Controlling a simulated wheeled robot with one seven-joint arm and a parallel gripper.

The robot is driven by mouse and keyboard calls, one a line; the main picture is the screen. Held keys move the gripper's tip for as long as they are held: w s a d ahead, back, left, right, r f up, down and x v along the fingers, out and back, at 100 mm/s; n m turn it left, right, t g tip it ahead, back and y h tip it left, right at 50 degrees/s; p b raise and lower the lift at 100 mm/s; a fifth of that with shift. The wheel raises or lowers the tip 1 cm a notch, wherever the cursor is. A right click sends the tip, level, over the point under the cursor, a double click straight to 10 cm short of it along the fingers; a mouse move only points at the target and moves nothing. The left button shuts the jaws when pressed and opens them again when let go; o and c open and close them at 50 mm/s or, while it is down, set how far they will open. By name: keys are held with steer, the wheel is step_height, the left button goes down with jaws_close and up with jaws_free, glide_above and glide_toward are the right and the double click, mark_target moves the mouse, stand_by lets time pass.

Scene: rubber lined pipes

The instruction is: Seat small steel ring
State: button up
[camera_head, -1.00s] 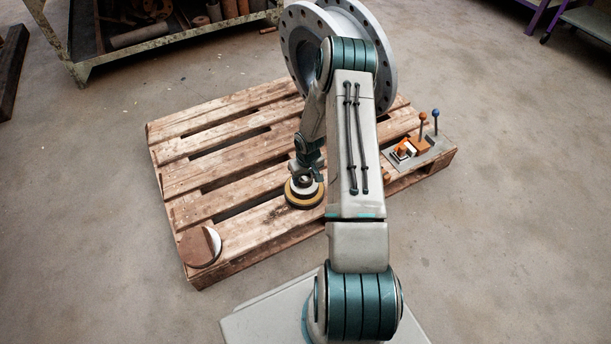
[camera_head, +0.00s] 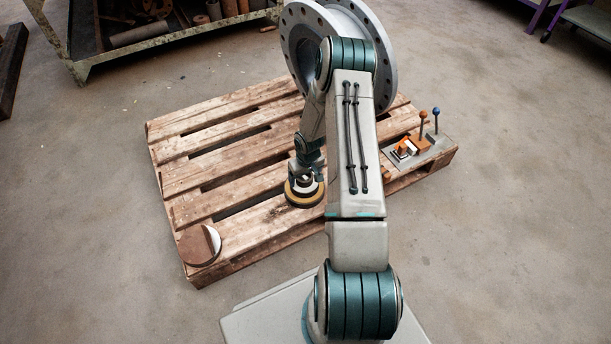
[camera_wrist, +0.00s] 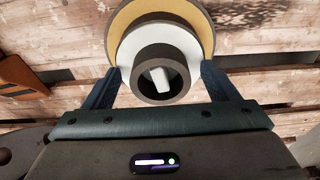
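My gripper (camera_wrist: 160,72) points down over a round stack near the front of the pallet (camera_head: 232,204). In the wrist view the stack has a yellow disc (camera_wrist: 199,22) at the bottom, a white disc (camera_wrist: 130,38) on it, and a thick dark grey ring (camera_wrist: 140,82) uppermost. A pale pin shows inside the ring's bore. My two fingers stand either side of the ring, with a small gap to it. Their tips meet the white disc's edges in the picture; contact is not clear. In the head view the yellow disc (camera_head: 304,204) shows below my wrist.
A brown and white disc (camera_head: 199,245) lies at the pallet's front left corner. A large grey flanged pipe (camera_head: 298,50) stands at the back. A plate with orange clamps (camera_head: 410,150) and upright levers is at the right. A rack (camera_head: 150,40) stands behind.

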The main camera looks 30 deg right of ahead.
steer(key=s+a+r+h+p, duration=0.15)
steer(key=r+p, duration=0.55)
steer(key=r, duration=0.9)
steer(key=s+a+r+p, duration=0.3)
steer(key=r+p, duration=0.3)
steer(key=r, duration=1.1)
steer(key=s+a+r+p, duration=0.25)
steer(key=r+p, duration=0.45)
steer(key=r, duration=0.9)
steer(key=s+a+r+p, duration=0.3)
steer(key=s+r+p, duration=0.2)
steer(key=r, duration=0.4)
steer(key=s+a+r+t+y+p, duration=0.1)
steer(key=s+r+p, duration=0.4)
steer(key=r, duration=0.5)
steer(key=s+a+r+p, duration=0.4)
steer(key=s+r+p, duration=0.2)
steer(key=r, duration=0.3)
steer(key=shift+s+a+r+m, duration=0.25)
steer(key=shift+s+a+m, duration=0.1)
steer(key=shift+s, duration=0.55)
